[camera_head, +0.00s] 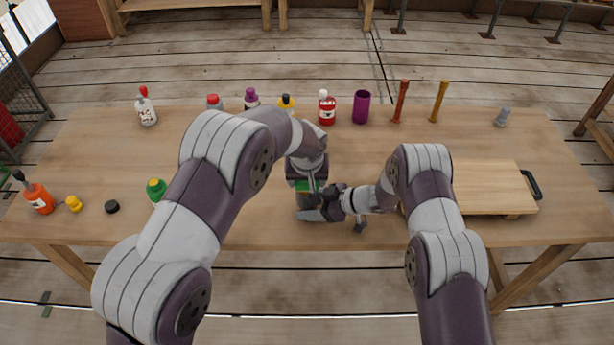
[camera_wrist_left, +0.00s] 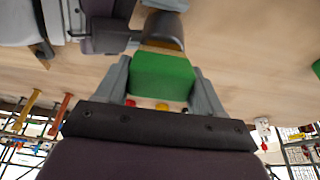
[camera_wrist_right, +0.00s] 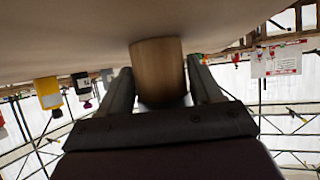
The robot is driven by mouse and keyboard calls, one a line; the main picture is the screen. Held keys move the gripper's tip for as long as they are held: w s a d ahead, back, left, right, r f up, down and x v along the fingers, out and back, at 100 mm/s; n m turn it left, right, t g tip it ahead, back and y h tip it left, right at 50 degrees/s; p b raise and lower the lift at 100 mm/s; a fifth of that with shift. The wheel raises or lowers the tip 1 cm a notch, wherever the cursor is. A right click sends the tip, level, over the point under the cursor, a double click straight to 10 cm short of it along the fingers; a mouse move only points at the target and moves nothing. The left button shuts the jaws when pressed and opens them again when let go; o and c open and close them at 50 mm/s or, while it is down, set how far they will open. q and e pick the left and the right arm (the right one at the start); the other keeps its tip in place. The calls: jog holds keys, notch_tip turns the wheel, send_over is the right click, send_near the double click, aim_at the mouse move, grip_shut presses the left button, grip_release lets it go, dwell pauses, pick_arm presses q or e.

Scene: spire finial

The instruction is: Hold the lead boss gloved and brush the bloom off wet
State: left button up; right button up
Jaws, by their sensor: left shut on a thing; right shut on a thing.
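My left gripper (camera_head: 308,186) is shut on a green block-like piece (camera_wrist_left: 163,76), low over the table's front middle. The green piece also shows in the head view (camera_head: 302,185). A brown wooden part lies right beyond it. My right gripper (camera_head: 328,204) comes in from the right, close to the left one. In the right wrist view it is shut on a wooden cylinder (camera_wrist_right: 158,68). The green piece and the wood look like one object, but I cannot be sure. A small grey piece (camera_head: 503,117) stands at the table's far right; I cannot tell whether it is the lead boss.
Several bottles, a red one (camera_head: 327,107) among them, a purple cup (camera_head: 361,106) and two upright rods (camera_head: 438,102) line the back. A wooden board (camera_head: 490,188) is at right. An orange bottle (camera_head: 38,197) and a black cap (camera_head: 112,207) are at left.

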pick_arm(q)
jog(key=a+r, duration=0.5)
jog(key=r, duration=0.2)
dwell(0.4)
dwell(0.3)
jog(key=d, duration=0.1)
jog(key=d+f, duration=0.1)
jog(key=d, duration=0.1)
jog(key=w+d+f, duration=0.1)
jog(key=d, duration=0.1)
jog(key=shift+d+f, duration=0.1)
jog(key=shift+f, duration=0.05)
notch_tip(320, 180, down, 2)
jog(key=shift+f, duration=0.75)
jog(key=shift+f, duration=0.55)
jog(key=shift+a, duration=0.2)
